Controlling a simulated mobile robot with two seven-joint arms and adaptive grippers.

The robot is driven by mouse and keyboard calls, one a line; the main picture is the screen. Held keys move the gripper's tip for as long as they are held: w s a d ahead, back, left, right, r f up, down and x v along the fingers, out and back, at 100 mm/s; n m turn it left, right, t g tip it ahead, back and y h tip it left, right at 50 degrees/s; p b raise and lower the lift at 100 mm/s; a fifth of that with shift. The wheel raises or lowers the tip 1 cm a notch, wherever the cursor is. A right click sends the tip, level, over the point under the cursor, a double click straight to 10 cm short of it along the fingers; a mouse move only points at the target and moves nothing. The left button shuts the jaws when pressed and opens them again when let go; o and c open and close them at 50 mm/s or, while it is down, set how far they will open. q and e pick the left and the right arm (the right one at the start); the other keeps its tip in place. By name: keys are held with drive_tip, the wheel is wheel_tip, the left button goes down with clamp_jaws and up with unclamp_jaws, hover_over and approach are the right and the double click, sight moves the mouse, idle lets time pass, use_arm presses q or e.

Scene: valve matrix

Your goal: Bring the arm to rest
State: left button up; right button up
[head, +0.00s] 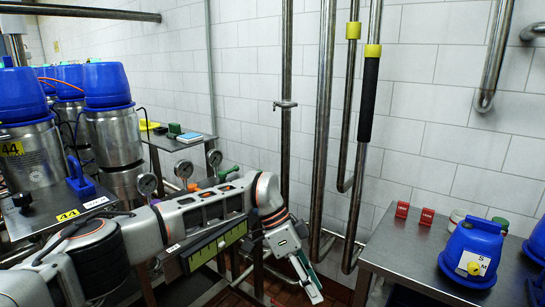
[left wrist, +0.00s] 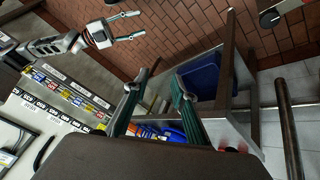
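My left arm comes in from the left in the head view and reaches to the middle, over the gap between the two metal tables. Its gripper (head: 307,277) hangs downward and tilted near the bottom edge, clear of the right-hand table. In the left wrist view its two green-padded fingers (left wrist: 158,85) stand well apart with nothing held between them. My right gripper (left wrist: 133,26) shows at the upper left of the left wrist view. Its two prongs are spread and empty. It is not in the head view.
Vertical steel pipes (head: 325,120) run along the white tiled wall behind the arm. Pressure gauges (head: 184,169) stand close behind my arm. Blue-capped steel canisters (head: 113,120) fill the left. The right table (head: 420,250) bears red blocks (head: 402,209) and a blue device (head: 471,250).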

use_arm(q)
drive_tip(key=s+d+r+m+h, duration=0.1)
drive_tip(key=s+d+m+h, duration=0.2)
drive_tip(key=s+d+h, duration=0.9)
drive_tip(key=w+a+f+n+t+y, duration=0.35)
drive_tip(key=a+f+n+t, duration=0.25)
drive_tip(key=a+n+t, duration=0.3)
drive_tip(key=w+a+f+n+t+y, duration=0.35)
drive_tip(key=a+f+n+t, duration=0.3)
drive_tip(key=a+t, duration=0.35)
drive_tip(key=s+a+f+n+g+y, duration=0.1)
drive_tip(key=s+a+f+y, duration=0.3)
drive_tip(key=s+a+f, duration=0.4)
drive_tip(key=s+a+f+g+y, duration=0.3)
drive_tip(key=s+a+f, duration=0.6)
drive_tip(key=a, duration=0.5)
drive_tip(key=shift+a+f+n+g+y, duration=0.25)
drive_tip(key=shift+f+n+g+y, duration=0.1)
drive_tip(key=shift+f+y, duration=0.35)
use_arm(e)
drive_tip(key=shift+s+f, duration=0.2)
drive_tip(key=shift+f, duration=0.05)
